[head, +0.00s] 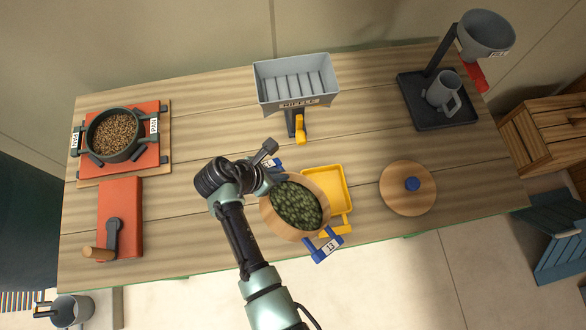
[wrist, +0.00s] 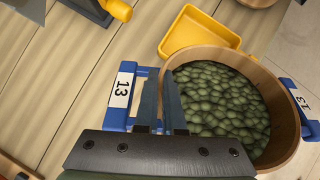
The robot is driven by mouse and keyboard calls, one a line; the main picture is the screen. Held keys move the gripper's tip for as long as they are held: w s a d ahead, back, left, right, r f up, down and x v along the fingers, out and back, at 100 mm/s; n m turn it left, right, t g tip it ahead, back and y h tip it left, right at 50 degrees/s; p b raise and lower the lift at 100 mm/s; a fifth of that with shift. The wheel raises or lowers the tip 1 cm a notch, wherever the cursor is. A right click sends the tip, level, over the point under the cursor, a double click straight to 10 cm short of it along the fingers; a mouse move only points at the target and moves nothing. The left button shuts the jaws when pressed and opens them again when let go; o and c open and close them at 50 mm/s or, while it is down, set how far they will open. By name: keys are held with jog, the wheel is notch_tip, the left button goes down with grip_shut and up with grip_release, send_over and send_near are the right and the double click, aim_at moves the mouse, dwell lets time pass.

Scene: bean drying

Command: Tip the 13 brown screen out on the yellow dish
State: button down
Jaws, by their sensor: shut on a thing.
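The brown screen (head: 266,216) is a round wooden-walled sieve with blue handles labelled 13, filled with green beans (head: 297,204). In the wrist view its wall (wrist: 268,75) and beans (wrist: 222,100) fill the right side. The other blue handle (head: 325,245) is free at the front. The screen looks about level. The yellow dish (head: 345,180) is a square tray just right of and behind the screen, which hides part of it. I cannot tell whether the screen touches the table.
A grey riffle box (head: 296,82) with a yellow lever stands behind. A round wooden lid (head: 407,198) with a blue knob lies at right. A dark stand (head: 437,110) holds a grey jug and funnel. A red scale (head: 121,138) with a pan of brown beans is at left.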

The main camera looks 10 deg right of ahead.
dwell(0.3)
jog(key=p, duration=0.1)
jog(key=r+y+p, duration=0.1)
jog(key=shift+w+d+p, duration=0.15)
jog(key=shift+d+p, duration=0.15)
jog(key=shift+d, duration=0.05)
jog(key=shift+w+d+g+y+p, duration=0.1)
jog(key=shift+d+g+y+p, duration=0.1)
jog(key=shift+g+y+p, duration=0.25)
jog(key=shift+f, duration=0.1)
jog(key=shift+w+d+r+g+y+p, duration=0.15)
jog(key=shift+d+r+g+y+p, duration=0.15)
jog(key=shift+y+p, duration=0.4)
jog(key=shift+w+d+f+y, duration=0.15)
jog(key=shift+d+y, duration=0.1)
jog(key=shift+y, duration=0.3)
